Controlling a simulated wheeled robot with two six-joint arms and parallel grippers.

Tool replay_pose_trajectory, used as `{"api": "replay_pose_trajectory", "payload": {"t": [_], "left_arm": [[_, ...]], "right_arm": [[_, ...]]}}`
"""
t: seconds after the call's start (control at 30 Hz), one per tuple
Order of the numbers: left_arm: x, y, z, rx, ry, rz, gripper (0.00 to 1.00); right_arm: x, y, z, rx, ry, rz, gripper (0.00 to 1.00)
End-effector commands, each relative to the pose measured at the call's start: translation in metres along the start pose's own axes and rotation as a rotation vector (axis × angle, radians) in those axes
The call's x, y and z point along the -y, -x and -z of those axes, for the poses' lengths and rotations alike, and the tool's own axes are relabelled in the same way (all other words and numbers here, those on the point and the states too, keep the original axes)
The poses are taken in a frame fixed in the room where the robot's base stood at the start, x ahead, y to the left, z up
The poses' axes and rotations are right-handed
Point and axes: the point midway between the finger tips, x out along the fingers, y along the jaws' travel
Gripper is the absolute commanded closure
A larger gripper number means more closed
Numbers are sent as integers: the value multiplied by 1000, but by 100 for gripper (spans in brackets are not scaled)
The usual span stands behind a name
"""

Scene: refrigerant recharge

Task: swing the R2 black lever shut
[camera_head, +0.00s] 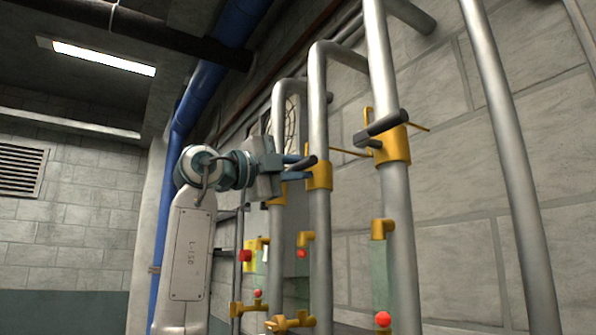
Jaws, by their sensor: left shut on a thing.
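My left gripper (300,168) reaches in from the left at the middle grey pipe (320,225). Its bluish fingers are closed around a black lever (305,162) by the yellow valve body (319,177) on that pipe. The fingers hide part of this lever. A second black lever (381,127) sticks out from the yellow valve (394,144) on the thicker pipe to the right, clear of my gripper. No R2 label is readable, so I cannot tell which lever carries that name. My right gripper is out of view.
Upright pipes stand close together before a block wall (455,170). Sight glasses with red balls (383,319) and small yellow fittings (291,322) sit lower down. A blue pipe (170,190) rises behind my left arm. Open room lies to the left.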

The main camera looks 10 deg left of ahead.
Motion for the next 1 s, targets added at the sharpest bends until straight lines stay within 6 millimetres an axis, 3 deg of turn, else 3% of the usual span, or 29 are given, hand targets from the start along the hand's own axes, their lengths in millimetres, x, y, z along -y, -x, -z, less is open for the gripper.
{"api": "replay_pose_trajectory", "payload": {"t": [0.4, 0.43, 0.5, 0.53, 0.83, 1.0], "left_arm": [[2, 0, 0, 4, 7, 3, 100], [2, 0, 0, 4, 7, 3, 79], [2, 0, 0, 4, 7, 3, 66], [2, 0, 0, 4, 7, 3, 64], [0, 2, 0, 3, 6, 1, 64], [-3, 24, -1, 6, 4, 4, 64]], "right_arm": [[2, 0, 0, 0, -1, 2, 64], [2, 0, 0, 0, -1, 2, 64], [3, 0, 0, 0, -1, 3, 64], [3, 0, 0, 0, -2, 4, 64], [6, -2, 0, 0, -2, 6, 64], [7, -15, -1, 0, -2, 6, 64]]}}
